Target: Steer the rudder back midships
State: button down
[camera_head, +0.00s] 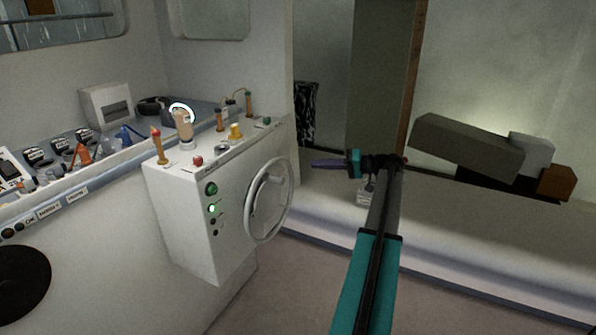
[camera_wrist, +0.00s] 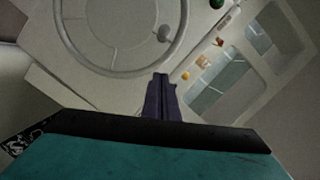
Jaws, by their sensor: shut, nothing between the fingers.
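A grey steering wheel (camera_head: 268,200) is mounted on the right side of a white console (camera_head: 190,215). In the wrist view the fingers (camera_wrist: 162,80) are together and empty, below the wheel's rim in the picture. I cannot see a rudder or a readable rudder gauge.
The console top carries levers (camera_head: 160,146), a joystick (camera_head: 184,128) and several knobs. A long dash (camera_head: 75,165) with gauges runs left. Boxes (camera_head: 465,140) stand at the back right. The floor before the console is clear.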

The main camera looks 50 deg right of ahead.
jog(key=w+a+f+p, duration=0.3)
jog(key=w+a+p, duration=0.2)
jog(key=w+a, duration=0.2)
jog(key=shift+w+a+f, duration=0.25)
jog(key=shift+w, duration=0.25)
dwell(0.5)
jog(key=shift+a+f+b, duration=0.1)
jog(key=shift+f+b, duration=0.05)
jog(key=shift+b, duration=0.3)
jog(key=shift+s+a+f+n+b, duration=0.15)
jog(key=shift+a+b, duration=0.15)
jog(key=shift+b, duration=0.3)
jog(key=shift+a+f+n+b, duration=0.15)
jog(key=shift+a+b, duration=0.15)
jog(key=shift+b, duration=0.3)
jog(key=shift+r, duration=0.15)
jog(key=shift+d+r, duration=0.1)
jog(key=shift+d, duration=0.05)
